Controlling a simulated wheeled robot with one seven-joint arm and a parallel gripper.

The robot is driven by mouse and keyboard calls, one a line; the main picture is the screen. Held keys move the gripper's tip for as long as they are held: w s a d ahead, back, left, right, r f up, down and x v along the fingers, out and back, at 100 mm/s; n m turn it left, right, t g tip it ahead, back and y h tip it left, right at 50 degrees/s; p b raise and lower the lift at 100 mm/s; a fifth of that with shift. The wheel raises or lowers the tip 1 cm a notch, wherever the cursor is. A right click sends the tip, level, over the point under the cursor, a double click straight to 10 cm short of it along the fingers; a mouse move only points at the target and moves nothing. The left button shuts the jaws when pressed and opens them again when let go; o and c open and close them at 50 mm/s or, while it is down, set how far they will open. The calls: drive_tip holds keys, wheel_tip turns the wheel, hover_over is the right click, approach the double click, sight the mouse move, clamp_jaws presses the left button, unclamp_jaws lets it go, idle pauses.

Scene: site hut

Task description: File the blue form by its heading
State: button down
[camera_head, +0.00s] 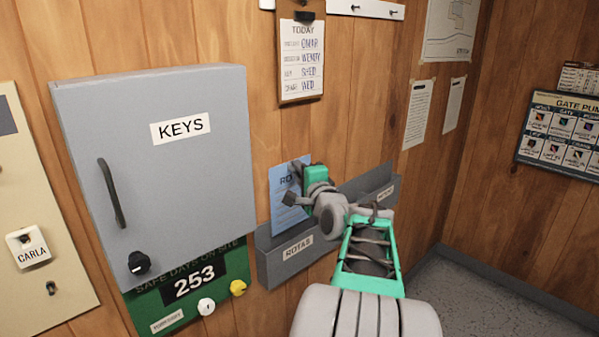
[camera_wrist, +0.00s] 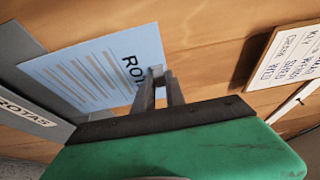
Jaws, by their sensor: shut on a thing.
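My gripper (camera_head: 298,178) is shut on the upper edge of a blue form (camera_head: 284,207), which hangs upright near the wood wall. The form's heading starts with "RO"; my gripper hides the rest. In the wrist view the fingers (camera_wrist: 157,76) pinch the blue form (camera_wrist: 90,72) beside the heading. The form's lower edge is at the mouth of a grey wall pocket (camera_head: 270,265) labelled "ROTAS"; I cannot tell whether it is inside. The pocket also shows in the wrist view (camera_wrist: 32,118). A second grey pocket (camera_head: 352,190) is to the right, its label partly hidden by my arm.
A grey key cabinet (camera_head: 160,170) juts out left of the form. Below it is a green safety board (camera_head: 155,300) reading 253. A clipboard (camera_head: 301,60) hangs above, and a hook rail (camera_head: 365,9) is at the top. Wall papers hang to the right.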

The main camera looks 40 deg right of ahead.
sight(294, 185)
drive_tip(key=shift+f+b, duration=1.4)
drive_tip(key=shift+f, duration=0.1)
drive_tip(key=shift+f, duration=0.1)
drive_tip(key=shift+f+b, duration=1.4)
drive_tip(key=shift+f, duration=0.05)
drive_tip(key=shift+f+b, duration=1.3)
drive_tip(key=shift+f, duration=0.25)
wheel_tip(294, 185, down, 3)
drive_tip(key=b, duration=0.2)
drive_tip(key=shift+b, duration=0.35)
